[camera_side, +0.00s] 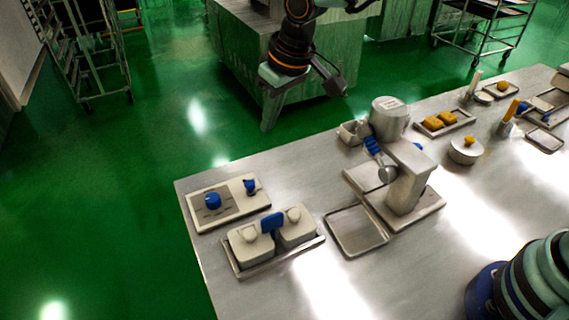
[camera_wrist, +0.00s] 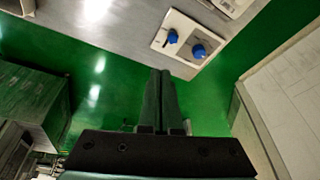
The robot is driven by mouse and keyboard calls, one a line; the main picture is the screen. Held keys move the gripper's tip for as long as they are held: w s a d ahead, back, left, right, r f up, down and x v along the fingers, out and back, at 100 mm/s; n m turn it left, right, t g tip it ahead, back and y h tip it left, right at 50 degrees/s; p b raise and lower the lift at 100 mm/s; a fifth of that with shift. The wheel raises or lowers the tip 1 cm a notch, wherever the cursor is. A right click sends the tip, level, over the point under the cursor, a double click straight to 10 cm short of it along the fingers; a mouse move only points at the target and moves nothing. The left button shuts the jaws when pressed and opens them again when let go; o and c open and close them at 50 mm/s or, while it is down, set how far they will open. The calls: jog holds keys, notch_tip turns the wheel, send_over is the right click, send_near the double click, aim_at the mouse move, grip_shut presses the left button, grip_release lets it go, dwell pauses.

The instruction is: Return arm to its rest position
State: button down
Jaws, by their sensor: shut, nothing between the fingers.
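My gripper (camera_side: 266,128) hangs at the top middle of the side view, pointing down beyond the far edge of the steel table (camera_side: 300,172). Its fingers are shut with nothing between them. In the wrist view the closed fingers of my gripper (camera_wrist: 161,74) point up the picture over green floor, short of the control panel. It touches nothing that I can see.
A control panel (camera_side: 228,202) with blue knobs lies at the table's left corner; it also shows in the wrist view (camera_wrist: 183,39). Lidded containers (camera_side: 250,246), an empty tray (camera_side: 357,231) and the encrusting machine (camera_side: 403,190) stand nearby. A large cabinet (camera_side: 236,60) is behind my gripper.

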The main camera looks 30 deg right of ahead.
jog(key=s+d+r+m+t, duration=0.1)
jog(key=s+d+r, duration=0.25)
jog(key=d, duration=0.35)
jog(key=s+d+r+m, duration=0.1)
jog(key=s+d+r, duration=0.25)
jog(key=d, duration=0.45)
jog(key=s+d+m+t+h, duration=0.1)
jog(key=s+d+m, duration=0.1)
jog(key=s+d, duration=0.7)
jog(key=shift+s+d+f+h, duration=0.15)
jog(key=shift+s+d+h, duration=0.05)
jog(key=shift+d+h, duration=0.25)
